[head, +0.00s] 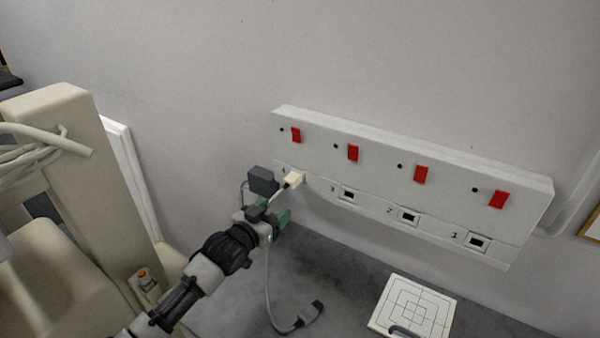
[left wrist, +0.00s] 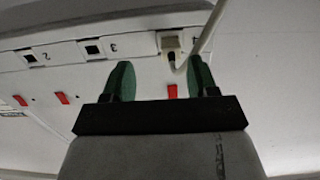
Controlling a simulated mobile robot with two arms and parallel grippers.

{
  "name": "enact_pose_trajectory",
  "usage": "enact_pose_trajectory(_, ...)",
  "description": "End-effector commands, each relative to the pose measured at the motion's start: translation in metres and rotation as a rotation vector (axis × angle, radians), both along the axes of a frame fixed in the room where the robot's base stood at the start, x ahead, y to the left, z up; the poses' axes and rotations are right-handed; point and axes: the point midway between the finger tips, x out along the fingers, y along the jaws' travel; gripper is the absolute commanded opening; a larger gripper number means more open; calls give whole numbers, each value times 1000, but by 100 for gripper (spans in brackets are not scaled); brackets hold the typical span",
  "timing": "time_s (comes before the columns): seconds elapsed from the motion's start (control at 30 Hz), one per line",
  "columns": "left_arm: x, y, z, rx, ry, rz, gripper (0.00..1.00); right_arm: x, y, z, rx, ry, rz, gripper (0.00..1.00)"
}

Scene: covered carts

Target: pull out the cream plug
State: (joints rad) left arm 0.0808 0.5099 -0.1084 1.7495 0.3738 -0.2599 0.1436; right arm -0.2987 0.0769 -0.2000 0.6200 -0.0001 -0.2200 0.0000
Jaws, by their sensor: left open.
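The cream plug (head: 294,179) sits in the leftmost socket of the white wall panel (head: 400,165), and a pale cable runs from it. In the left wrist view the plug (left wrist: 171,42) shows just beyond my fingertips, a little right of the middle between them, with its cable going up to the right. My left gripper (head: 270,208) is open, just below and in front of the plug, with green finger pads. Its fingers (left wrist: 160,75) hold nothing. Whether a finger touches the cable is unclear. My right gripper is not in view.
Several red switches (head: 421,174) line the panel above empty sockets (head: 409,216). A grey cable end (head: 312,310) lies on the dark surface below. A white board with a square pattern (head: 413,306) lies at the right. A beige cart-like body (head: 62,150) stands at the left.

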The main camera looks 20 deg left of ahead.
Motion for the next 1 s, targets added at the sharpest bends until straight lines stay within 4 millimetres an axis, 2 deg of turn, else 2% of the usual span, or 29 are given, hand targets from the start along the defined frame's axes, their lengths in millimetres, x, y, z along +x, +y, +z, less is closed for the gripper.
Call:
enact_pose_trajectory(0.1, 9, 9, 14, -10, -52, 5, 58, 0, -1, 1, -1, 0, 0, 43)
enact_pose_trajectory(0.2, 11, 13, 19, -15, -71, 6, 58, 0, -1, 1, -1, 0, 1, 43)
enact_pose_trajectory(0.67, 16, 12, 18, -15, -75, 6, 58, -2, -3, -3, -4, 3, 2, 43)
enact_pose_trajectory(0.77, 25, 11, 17, -17, -76, 6, 58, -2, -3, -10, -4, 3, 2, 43)
enact_pose_trajectory(1.0, 59, 6, 15, -16, -78, 7, 58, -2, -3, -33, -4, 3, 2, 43)
